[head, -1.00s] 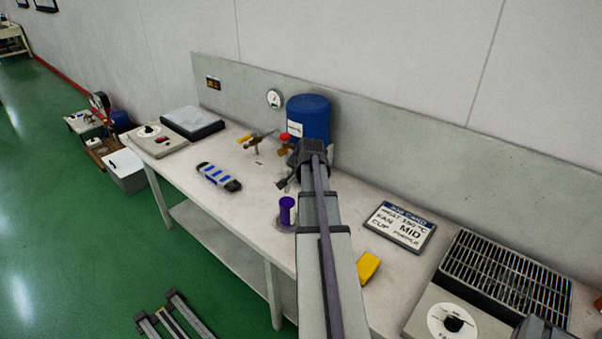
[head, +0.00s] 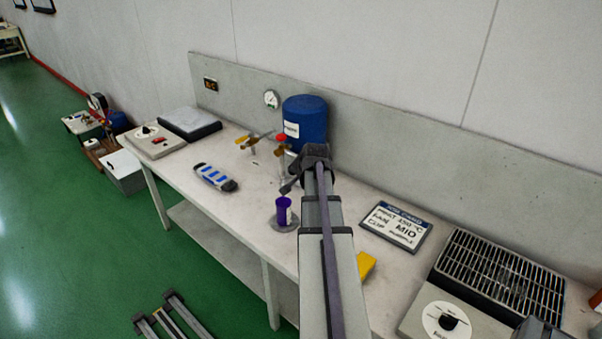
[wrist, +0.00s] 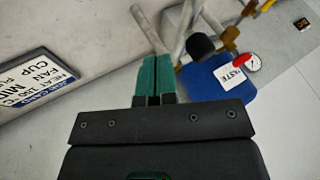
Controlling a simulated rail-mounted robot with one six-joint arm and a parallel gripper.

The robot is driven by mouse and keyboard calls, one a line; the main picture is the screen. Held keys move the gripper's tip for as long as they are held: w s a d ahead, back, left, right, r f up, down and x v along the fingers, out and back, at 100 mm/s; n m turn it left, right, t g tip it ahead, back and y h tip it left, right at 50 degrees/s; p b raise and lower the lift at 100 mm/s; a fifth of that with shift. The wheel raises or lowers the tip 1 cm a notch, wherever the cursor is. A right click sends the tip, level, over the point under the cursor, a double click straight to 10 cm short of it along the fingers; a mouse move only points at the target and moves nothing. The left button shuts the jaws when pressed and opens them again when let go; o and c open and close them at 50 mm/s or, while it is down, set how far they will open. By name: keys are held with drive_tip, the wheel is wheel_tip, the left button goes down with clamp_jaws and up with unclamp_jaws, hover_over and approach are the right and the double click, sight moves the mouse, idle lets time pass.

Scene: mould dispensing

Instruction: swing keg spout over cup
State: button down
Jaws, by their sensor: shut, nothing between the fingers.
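The blue keg (head: 306,122) stands at the back of the bench; its label shows in the wrist view (wrist: 232,76). Brass fittings (head: 279,151) with a red top are at its front left. A pale, thin spout tube (head: 283,171) hangs below them, its lower end seemingly above the purple cup (head: 283,211). The cup stands upright on a round grey base (head: 284,226).
A job card (head: 396,228) and a grill-topped heater (head: 500,275) are to the right. A yellow block (head: 366,264) lies beside my arm.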

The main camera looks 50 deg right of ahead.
drive_tip(key=a+p+v, duration=0.1)
drive_tip(key=p+v, duration=0.6)
drive_tip(key=v, duration=0.3)
drive_tip(key=shift+w, duration=0.35)
drive_tip(key=s+a+f+n+g+y+b, duration=0.1)
drive_tip(key=a+n, duration=0.6)
drive_tip(key=a, duration=1.3)
drive_tip(key=s+a+f+n+g+y+b, duration=0.1)
drive_tip(key=a+f+n+g, duration=0.4)
drive_tip(key=a, duration=1.6)
drive_tip(key=n+y, duration=0.1)
drive_tip(key=n, duration=0.2)
drive_tip(key=shift+y+b, duration=0.3)
drive_tip(key=shift+y, duration=0.1)
